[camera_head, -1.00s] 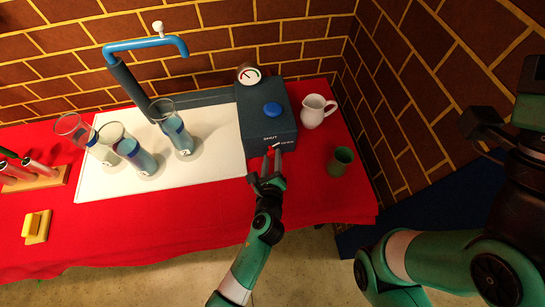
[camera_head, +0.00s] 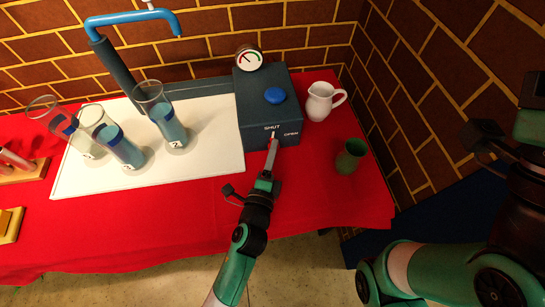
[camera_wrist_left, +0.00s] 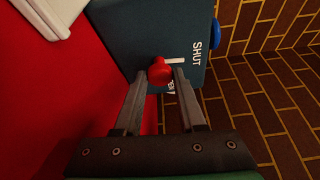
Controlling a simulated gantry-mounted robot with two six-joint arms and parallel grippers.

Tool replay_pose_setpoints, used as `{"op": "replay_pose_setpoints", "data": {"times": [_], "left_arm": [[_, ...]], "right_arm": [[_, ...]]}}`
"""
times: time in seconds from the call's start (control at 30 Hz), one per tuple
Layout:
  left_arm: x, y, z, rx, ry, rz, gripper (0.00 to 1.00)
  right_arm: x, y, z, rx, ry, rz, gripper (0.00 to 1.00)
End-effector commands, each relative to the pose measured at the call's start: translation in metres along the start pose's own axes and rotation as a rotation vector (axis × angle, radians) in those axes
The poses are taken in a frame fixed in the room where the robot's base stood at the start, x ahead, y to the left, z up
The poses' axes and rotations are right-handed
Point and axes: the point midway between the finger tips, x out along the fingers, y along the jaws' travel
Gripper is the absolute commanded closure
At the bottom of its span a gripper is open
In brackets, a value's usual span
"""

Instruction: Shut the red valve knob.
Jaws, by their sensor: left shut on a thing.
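The red valve knob (camera_wrist_left: 160,70) sits on the front of the dark blue box (camera_head: 251,118). Its white pointer (camera_wrist_left: 175,61) points toward the word SHUT, and the word OPEN lies off to one side. My left gripper (camera_head: 272,146) is shut on the knob, with one finger on each side of it in the left wrist view (camera_wrist_left: 161,78). In the head view the fingers largely hide the knob. My right gripper (camera_head: 532,90) is only partly in view at the right edge, and its fingers cannot be made out.
A blue button (camera_head: 275,95) and a gauge (camera_head: 249,59) are on the box. A white jug (camera_head: 320,101) and a green cup (camera_head: 350,156) stand to its right. Several glass cylinders (camera_head: 170,126) stand on the white board (camera_head: 215,150). Red cloth in front is clear.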

Motion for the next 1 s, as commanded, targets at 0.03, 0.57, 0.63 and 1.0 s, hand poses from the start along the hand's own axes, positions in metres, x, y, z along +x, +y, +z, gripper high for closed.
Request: {"op": "replay_pose_setpoints", "data": {"times": [0.03, 0.57, 0.63, 1.0], "left_arm": [[0.0, 0.0053, -0.0004, -0.02, 0.0, -0.009, 1.0], [0.0, 0.001, 0.0, -0.109, 0.0, -0.043, 1.0], [0.0, 0.0009, 0.0, -0.109, 0.0, -0.043, 1.0], [0.0, 0.0008, 0.0, -0.108, 0.0, -0.043, 0.32]], "right_arm": [[-0.0067, 0.0, 0.0062, 0.0, 0.0, 0.0, 0.4], [-0.0153, 0.0, 0.014, 0.0, 0.0, 0.0, 0.4], [-0.0152, 0.0, 0.014, 0.0, 0.0, 0.0, 0.4], [-0.0152, 0.0, 0.014, 0.0, 0.0, 0.0, 0.4]]}}
